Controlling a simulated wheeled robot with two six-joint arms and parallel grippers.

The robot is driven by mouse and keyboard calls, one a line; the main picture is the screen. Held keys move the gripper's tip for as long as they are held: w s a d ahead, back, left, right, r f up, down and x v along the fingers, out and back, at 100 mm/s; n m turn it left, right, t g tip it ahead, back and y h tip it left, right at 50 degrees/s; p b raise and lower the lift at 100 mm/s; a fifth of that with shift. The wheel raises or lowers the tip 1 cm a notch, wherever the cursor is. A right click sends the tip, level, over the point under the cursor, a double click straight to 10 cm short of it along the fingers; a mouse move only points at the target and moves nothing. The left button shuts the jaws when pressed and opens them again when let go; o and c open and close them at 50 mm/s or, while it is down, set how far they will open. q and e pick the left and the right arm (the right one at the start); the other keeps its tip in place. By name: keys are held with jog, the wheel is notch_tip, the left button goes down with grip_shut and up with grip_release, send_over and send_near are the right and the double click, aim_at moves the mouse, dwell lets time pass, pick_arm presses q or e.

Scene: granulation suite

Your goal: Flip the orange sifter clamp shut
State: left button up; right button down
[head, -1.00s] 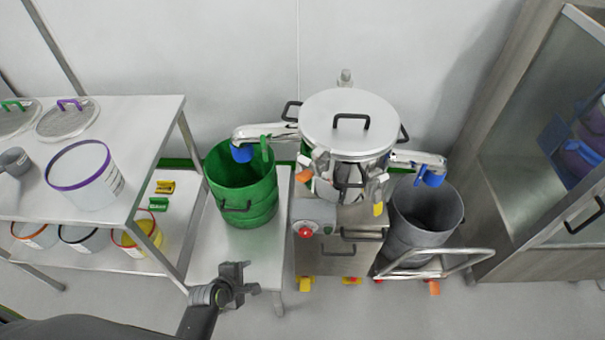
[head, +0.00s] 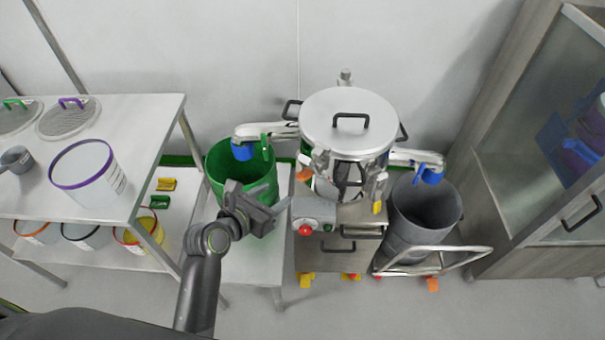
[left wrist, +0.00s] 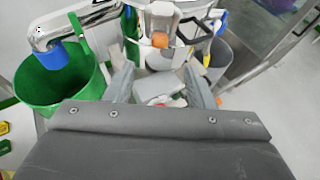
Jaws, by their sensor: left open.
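The orange clamp (head: 304,174) is a small orange tab on the front left of the steel sifter (head: 350,122), below its lid. In the left wrist view the orange clamp (left wrist: 159,40) shows near the top centre, ahead of and between my fingers. Whether it is flipped up or down I cannot tell. My left gripper (head: 281,194) is open and empty. It is in front of the green bin, a little left of and below the clamp, not touching it. The left wrist view shows its two spread fingers (left wrist: 160,84). My right gripper is not in view.
A green bin (head: 222,170) stands left of the sifter and a grey bin (head: 408,232) right of it. A grey control box with a red button (head: 306,230) sits just right of my gripper. A shelf table (head: 150,112) is at the left, a cabinet (head: 500,190) at the right.

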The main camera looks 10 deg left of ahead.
aim_at(299, 178)
pick_arm(q)
jog(key=x, duration=1.3)
jog(key=shift+w+d+f, duration=0.1)
jog(key=shift+w+f, duration=0.15)
grip_shut()
